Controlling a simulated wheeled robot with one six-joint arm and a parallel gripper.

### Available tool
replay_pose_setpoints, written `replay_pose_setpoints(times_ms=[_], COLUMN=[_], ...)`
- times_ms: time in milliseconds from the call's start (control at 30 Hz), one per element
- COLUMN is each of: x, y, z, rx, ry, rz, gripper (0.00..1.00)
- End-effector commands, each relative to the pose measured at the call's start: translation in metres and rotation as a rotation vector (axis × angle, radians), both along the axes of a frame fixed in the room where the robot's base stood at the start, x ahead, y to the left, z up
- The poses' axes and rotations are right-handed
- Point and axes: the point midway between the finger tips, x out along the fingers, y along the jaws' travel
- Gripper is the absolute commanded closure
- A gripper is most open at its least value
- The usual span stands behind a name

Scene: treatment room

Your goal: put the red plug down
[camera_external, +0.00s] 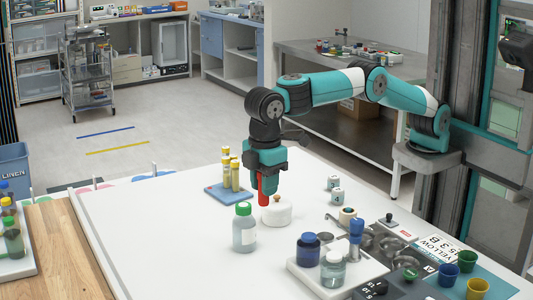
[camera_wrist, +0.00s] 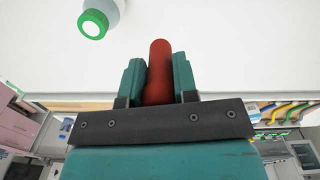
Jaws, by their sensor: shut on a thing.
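The red plug (camera_external: 262,191) is a slim red cylinder held upright under my gripper (camera_external: 264,178). Whether the plug's lower end touches the table or the block, I cannot tell. In the wrist view the red plug (camera_wrist: 158,72) sits between the two teal fingers of my gripper (camera_wrist: 158,80), which are shut on it. The white table (camera_external: 170,235) lies beneath.
A green-capped bottle (camera_external: 244,232) stands close in front, also in the wrist view (camera_wrist: 100,18). A blue rack (camera_external: 232,194) with yellow-capped tubes is to the left. Small jars (camera_external: 335,190) and a tray (camera_external: 345,278) with bottles are to the right. The table's left part is clear.

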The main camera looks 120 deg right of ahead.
Motion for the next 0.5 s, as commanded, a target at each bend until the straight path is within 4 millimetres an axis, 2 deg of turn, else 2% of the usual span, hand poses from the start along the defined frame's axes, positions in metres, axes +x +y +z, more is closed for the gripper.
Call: replay_pose_setpoints(times_ms=[33,300,400,500], x=[-0.001,-0.001,-0.001,0.000], y=[-0.001,-0.001,-0.001,-0.001], z=[-0.018,-0.090,-0.110,-0.121], rx=[-0.001,-0.001,-0.001,0.000], ry=[0.007,0.005,0.005,0.003], rz=[-0.001,-0.003,-0.004,-0.004], gripper=[0.94,0.94,0.94,0.94])
